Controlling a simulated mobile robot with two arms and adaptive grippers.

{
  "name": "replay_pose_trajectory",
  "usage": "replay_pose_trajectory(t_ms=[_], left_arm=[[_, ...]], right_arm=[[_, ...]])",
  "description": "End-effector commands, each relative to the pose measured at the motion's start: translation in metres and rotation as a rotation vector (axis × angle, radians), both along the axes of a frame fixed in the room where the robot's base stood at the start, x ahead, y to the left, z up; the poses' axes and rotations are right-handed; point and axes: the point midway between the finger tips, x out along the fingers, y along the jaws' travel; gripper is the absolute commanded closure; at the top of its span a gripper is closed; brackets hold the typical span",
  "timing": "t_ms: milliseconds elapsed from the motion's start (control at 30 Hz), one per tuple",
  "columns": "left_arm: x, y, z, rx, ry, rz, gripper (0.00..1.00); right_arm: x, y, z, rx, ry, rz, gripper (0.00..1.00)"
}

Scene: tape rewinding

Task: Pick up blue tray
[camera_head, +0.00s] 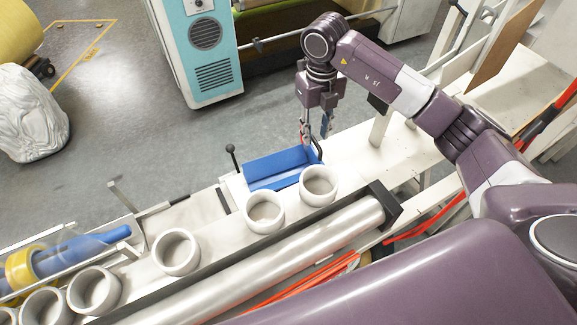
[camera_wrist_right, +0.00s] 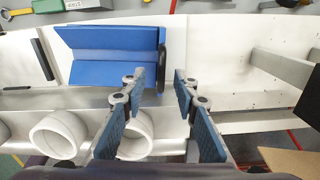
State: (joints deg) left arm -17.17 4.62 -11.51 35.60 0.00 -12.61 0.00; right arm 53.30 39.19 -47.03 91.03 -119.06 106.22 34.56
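The blue tray (camera_head: 280,168) lies on the white bench in the head view, behind the white rings. It fills the upper left of the wrist view (camera_wrist_right: 110,72), with a dark handle (camera_wrist_right: 162,68) at its right end. My right gripper (camera_head: 316,138) points down over that end of the tray. In the wrist view its two blue-padded fingers (camera_wrist_right: 160,76) are apart, with the handle showing in the gap between the fingertips. No grip on the handle is visible, and the exact height of the tips over it is hard to tell. My left gripper is out of view.
White rings (camera_head: 176,252) stand in a row along the bench, two close in front of the tray (camera_head: 319,186). A metal roller (camera_head: 300,245) runs along the front. A dark knobbed lever (camera_head: 232,158) rises left of the tray. A white post (camera_head: 380,128) stands to the right.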

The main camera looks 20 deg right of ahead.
Motion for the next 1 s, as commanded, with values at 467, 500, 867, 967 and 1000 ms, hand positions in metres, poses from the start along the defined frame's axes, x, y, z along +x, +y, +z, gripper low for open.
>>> replay_pose_trajectory(t_ms=[467,500,867,967,1000], left_arm=[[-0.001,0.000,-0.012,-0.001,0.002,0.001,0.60],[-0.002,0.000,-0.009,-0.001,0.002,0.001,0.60],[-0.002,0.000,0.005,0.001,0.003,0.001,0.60],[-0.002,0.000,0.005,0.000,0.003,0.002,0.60],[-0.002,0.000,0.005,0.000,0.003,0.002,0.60]], right_arm=[[-0.003,0.002,-0.051,0.008,0.008,0.006,0.72],[-0.003,0.001,-0.055,0.008,0.008,0.006,0.72],[-0.002,-0.003,-0.100,0.009,0.005,0.007,0.72],[-0.002,-0.004,-0.102,0.008,0.004,0.008,0.72],[-0.002,-0.004,-0.102,0.008,0.004,0.008,0.72]])
